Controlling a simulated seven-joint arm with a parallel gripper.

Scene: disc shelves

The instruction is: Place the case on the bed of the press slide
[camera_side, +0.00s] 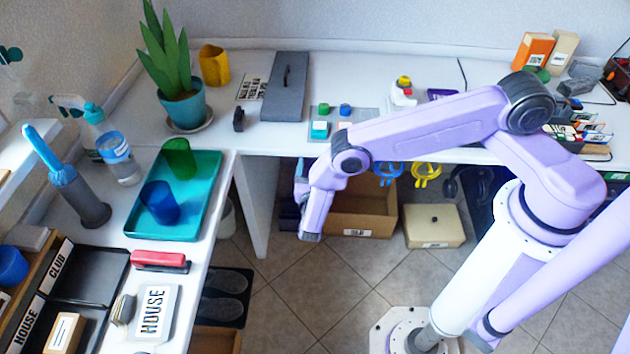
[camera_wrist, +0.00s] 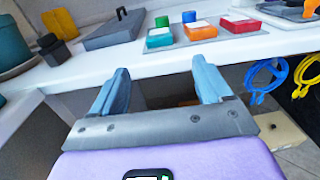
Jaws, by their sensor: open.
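My gripper (camera_wrist: 163,80) is open and empty, its two blue fingers apart; in the side view it hangs in front of the back table's edge, and its fingertips are mostly hidden by my arm. No single thing is clearly marked as the case. A tan box with a white label (camera_side: 65,332) lies in a black tray at lower left, and several upright cases (camera_side: 588,130) stand at the right, partly behind my arm. I cannot tell which thing is the press slide. A flat grey slab with a black handle (camera_side: 287,86) lies on the back table and also shows in the wrist view (camera_wrist: 113,32).
A grey plate (camera_wrist: 188,41) with several coloured blocks is ahead. A plant pot (camera_side: 184,106) and yellow cup (camera_side: 214,66) stand at back left. The left table holds a teal tray (camera_side: 140,225), red stapler-like tool (camera_side: 160,261) and HOUSE sign (camera_side: 152,312). Boxes sit below.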

